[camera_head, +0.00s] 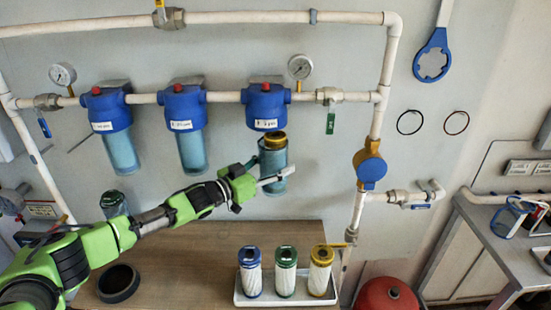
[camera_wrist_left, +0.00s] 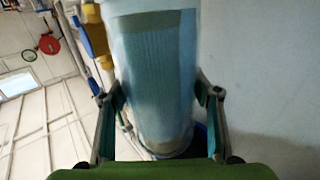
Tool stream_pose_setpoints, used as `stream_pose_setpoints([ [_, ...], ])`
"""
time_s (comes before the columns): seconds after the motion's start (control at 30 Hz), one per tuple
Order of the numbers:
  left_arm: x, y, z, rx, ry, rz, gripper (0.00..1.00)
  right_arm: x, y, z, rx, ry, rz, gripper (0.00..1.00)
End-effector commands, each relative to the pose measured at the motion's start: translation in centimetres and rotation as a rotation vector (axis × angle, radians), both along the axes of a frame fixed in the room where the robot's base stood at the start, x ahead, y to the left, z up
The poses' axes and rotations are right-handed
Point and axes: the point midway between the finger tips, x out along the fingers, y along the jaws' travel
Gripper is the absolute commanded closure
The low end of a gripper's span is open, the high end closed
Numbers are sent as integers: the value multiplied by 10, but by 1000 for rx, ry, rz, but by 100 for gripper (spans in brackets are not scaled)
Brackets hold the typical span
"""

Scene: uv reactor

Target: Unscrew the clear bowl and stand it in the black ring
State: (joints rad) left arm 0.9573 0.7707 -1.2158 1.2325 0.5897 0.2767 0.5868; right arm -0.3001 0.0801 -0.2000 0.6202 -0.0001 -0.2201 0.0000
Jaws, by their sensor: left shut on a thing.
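The clear bowl (camera_head: 273,168) is bluish and upright, just below the right-hand blue filter head (camera_head: 264,107). A yellow-capped cartridge top (camera_head: 273,140) shows at the bowl's upper end, close under the head. My left gripper (camera_head: 268,180) is shut on the bowl's side. In the left wrist view, its two fingers (camera_wrist_left: 158,95) sit on either side of the bowl (camera_wrist_left: 160,60), which fills the middle. The black ring (camera_head: 118,283) lies empty on the wooden bench, at the left near my arm. My right gripper is not in view.
Two other filter housings (camera_head: 183,108) hang on the wall with their bowls. A white tray (camera_head: 284,299) holds blue, green and yellow cartridges. A blue wrench (camera_head: 433,57) hangs at right. The bench middle (camera_head: 205,260) is clear.

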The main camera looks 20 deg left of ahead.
Motion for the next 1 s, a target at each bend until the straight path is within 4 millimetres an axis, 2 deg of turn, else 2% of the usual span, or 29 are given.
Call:
stream_pose_setpoints([
  [0.03, -3, -1, 6, -6, -6, -2, 87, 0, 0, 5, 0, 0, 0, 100],
  [1.0, -69, -20, 1, -6, -7, -2, 87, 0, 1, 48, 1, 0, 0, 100],
])
